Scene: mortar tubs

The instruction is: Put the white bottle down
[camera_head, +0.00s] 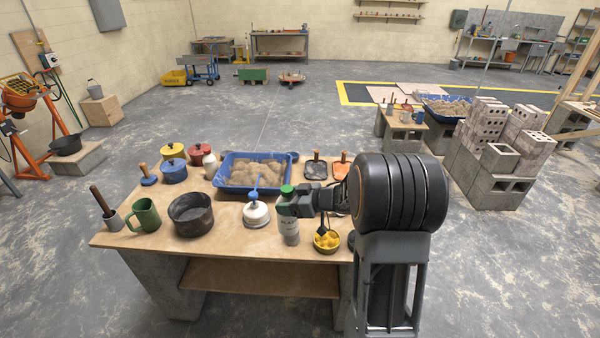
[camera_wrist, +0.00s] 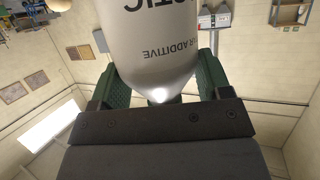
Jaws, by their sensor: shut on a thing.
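The white bottle (camera_head: 290,230) is upright at the front of the near table (camera_head: 225,258), with a green cap (camera_head: 287,190). My gripper (camera_head: 287,207) reaches in from the right and is shut on its upper part. In the wrist view the pale bottle (camera_wrist: 150,45), with dark lettering, sits between the green finger pads of my gripper (camera_wrist: 162,88). The bottle's base is close to the tabletop. I cannot tell whether it touches.
A white container with a blue handle (camera_head: 256,214) stands close left of the bottle; a yellow bowl (camera_head: 327,241) is close right. A blue tray of sand (camera_head: 222,181) lies behind. A dark pot (camera_head: 191,214) and green mug (camera_head: 146,214) stand further left.

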